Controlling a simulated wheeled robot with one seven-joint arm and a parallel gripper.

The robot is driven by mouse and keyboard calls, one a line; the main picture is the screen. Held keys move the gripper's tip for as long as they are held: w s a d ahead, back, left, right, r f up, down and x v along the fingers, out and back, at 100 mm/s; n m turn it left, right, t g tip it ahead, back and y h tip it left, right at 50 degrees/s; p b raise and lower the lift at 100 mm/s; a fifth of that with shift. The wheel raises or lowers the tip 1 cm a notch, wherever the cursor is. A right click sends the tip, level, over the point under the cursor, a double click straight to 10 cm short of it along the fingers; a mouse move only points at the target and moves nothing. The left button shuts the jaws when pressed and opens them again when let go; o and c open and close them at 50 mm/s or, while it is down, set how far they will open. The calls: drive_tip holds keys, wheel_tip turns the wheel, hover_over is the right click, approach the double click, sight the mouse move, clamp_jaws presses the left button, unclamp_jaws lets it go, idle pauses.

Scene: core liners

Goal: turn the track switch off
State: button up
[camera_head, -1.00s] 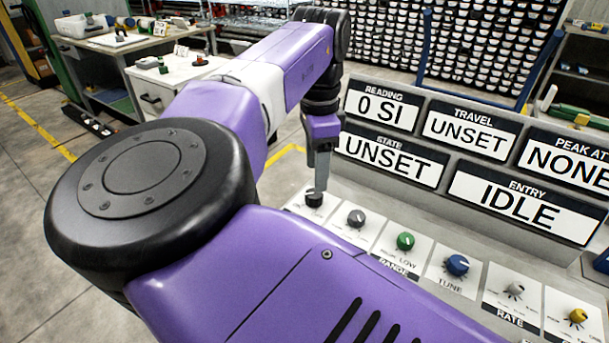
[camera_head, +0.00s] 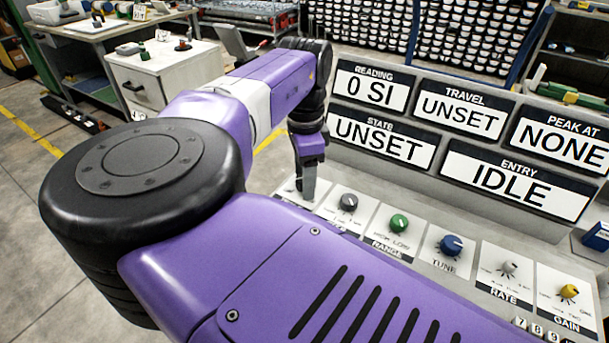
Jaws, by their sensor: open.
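My gripper (camera_head: 307,182) points down at the left end of the sloped control panel (camera_head: 418,222), below the display board. Its fingers are open, seen nearly edge-on, and they cover the leftmost control there. Whether they touch that control cannot be told. No control with a readable track label shows, so I cannot make out the track switch. My purple arm hides the lower left part of the panel.
Right of my gripper stand a grey knob (camera_head: 348,202), a green knob (camera_head: 399,222), a blue knob (camera_head: 451,245), a small silver knob (camera_head: 509,267) and a yellow knob (camera_head: 568,291). The display board (camera_head: 425,166) rises behind them, with ENTRY reading IDLE.

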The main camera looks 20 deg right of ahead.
drive_tip(key=shift+c, duration=0.5)
clamp_jaws()
drive_tip(key=shift+r+p, duration=0.1)
drive_tip(key=shift+p, duration=0.3)
drive_tip(key=n+p, duration=0.1)
drive_tip(key=p, duration=0.1)
drive_tip(key=n+p, duration=0.2)
drive_tip(key=p, duration=0.1)
drive_tip(key=shift+s+r+n, duration=0.1)
drive_tip(key=shift+r+n, duration=0.1)
drive_tip(key=shift+n, duration=0.1)
drive_tip(key=n+p, duration=0.4)
drive_tip(key=p, duration=0.2)
drive_tip(key=shift+n, duration=0.3)
drive_tip(key=n+p, duration=0.5)
drive_tip(key=p, duration=0.1)
drive_tip(key=shift+f, duration=0.1)
drive_tip(key=shift+f+n+p, duration=0.15)
drive_tip(key=shift+n+p, duration=1.85)
drive_tip(key=shift+n, duration=0.4)
